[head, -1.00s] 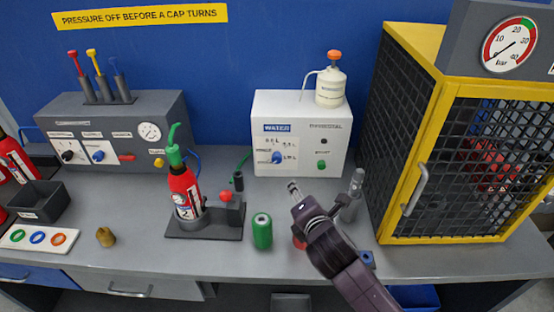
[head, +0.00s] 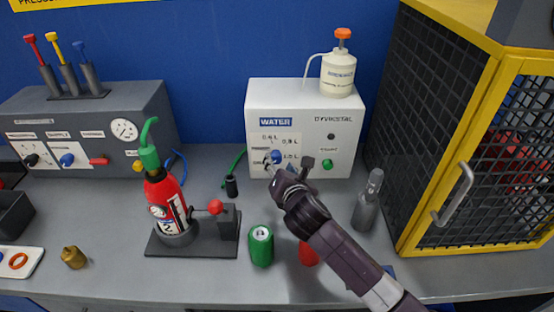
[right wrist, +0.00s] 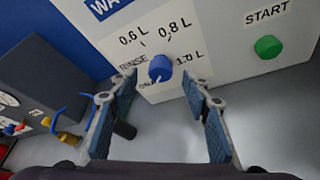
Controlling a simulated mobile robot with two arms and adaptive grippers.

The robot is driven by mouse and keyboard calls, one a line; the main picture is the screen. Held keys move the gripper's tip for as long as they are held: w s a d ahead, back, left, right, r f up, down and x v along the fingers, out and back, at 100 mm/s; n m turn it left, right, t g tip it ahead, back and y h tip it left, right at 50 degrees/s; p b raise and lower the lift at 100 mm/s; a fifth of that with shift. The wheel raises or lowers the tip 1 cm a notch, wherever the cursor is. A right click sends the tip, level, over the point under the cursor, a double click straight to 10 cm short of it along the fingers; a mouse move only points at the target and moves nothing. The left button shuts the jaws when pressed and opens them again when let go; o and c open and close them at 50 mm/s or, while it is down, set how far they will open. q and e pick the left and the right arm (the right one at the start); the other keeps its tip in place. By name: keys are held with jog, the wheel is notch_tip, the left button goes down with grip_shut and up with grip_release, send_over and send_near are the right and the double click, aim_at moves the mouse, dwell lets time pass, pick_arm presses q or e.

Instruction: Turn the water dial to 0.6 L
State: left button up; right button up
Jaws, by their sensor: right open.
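The water dial (head: 276,156) is a small blue knob on the front of the white WATER box (head: 258,100). In the right wrist view the dial (right wrist: 160,68) sits below the labels 0.6 L and 0.8 L, with 1.0 L to its right and RINSE to its left. I cannot tell which mark it points at. My right gripper (head: 287,170) is in front of the dial; in the right wrist view it (right wrist: 158,92) is open and empty, its fingers to either side below the dial, not seen touching it. My left gripper is not in view.
A green START button (right wrist: 268,47) is right of the dial. A green can (head: 261,246), a red extinguisher (head: 165,200) in its stand and a grey cylinder (head: 368,205) stand on the bench. A yellow-framed mesh cage (head: 480,150) fills the right side.

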aim_at(277, 159)
jog(key=x, duration=0.2)
jog(key=shift+w+f, duration=0.15)
jog(key=shift+w, duration=0.2)
jog(key=shift+w+a+f, duration=0.2)
jog(key=shift+w, duration=0.4)
jog(key=c, duration=1.2)
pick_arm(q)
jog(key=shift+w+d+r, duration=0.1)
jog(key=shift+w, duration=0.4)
pick_arm(e)
jog(key=shift+o, duration=0.2)
